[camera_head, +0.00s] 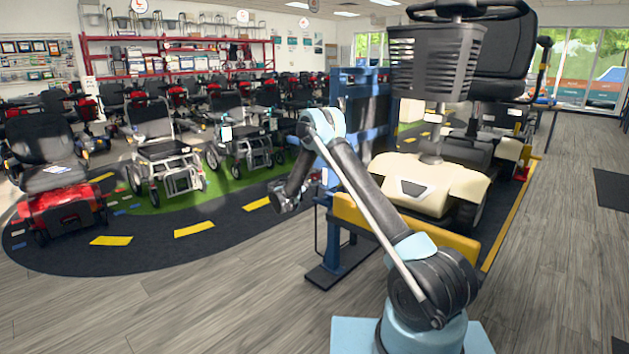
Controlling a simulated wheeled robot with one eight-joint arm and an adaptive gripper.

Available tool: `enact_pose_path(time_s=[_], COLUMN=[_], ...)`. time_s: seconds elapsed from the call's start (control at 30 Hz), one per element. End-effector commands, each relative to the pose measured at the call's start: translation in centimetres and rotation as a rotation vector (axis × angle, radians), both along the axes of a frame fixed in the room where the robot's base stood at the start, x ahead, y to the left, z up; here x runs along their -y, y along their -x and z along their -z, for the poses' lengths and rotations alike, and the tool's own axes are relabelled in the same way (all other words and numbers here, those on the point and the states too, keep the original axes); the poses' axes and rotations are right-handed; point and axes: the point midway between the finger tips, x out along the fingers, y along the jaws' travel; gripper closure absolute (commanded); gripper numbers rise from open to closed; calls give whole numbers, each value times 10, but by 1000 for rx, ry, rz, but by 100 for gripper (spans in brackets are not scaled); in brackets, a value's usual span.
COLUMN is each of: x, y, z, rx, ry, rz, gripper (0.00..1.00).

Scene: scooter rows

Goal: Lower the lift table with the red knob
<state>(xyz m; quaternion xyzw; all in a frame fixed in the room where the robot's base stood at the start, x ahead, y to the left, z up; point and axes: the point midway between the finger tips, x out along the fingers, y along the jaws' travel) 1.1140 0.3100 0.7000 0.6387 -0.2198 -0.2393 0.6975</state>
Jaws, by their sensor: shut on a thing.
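The lift table (350,212) has a yellow end plate and blue frame parts, and stands right of centre. A beige scooter with a black seat and basket rests on it. My arm reaches up in front of the table and bends down on its left side. My gripper (283,203) is at the left of the blue post, small and dark in the picture. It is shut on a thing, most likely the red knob. The knob cannot be made out clearly, as the jaws and the small size hide it.
The blue post (368,105) rises behind my arm, with a dark base foot (335,272) on the floor. Wheelchairs and a red scooter (62,205) stand on a dark and green mat at left.

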Motion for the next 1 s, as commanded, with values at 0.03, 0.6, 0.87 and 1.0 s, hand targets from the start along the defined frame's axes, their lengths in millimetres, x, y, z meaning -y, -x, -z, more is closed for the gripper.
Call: enact_pose_path(time_s=[0.03, 0.6, 0.87, 1.0], x=[3, 3, 2, 2], y=[1, 1, 1, 0], z=[2, 4, 4, 3], rx=[13, 87, 85, 87], ry=[-23, -119, -119, -117], rz=[6, 5, 5, 4], gripper=[85, 85, 59, 41])
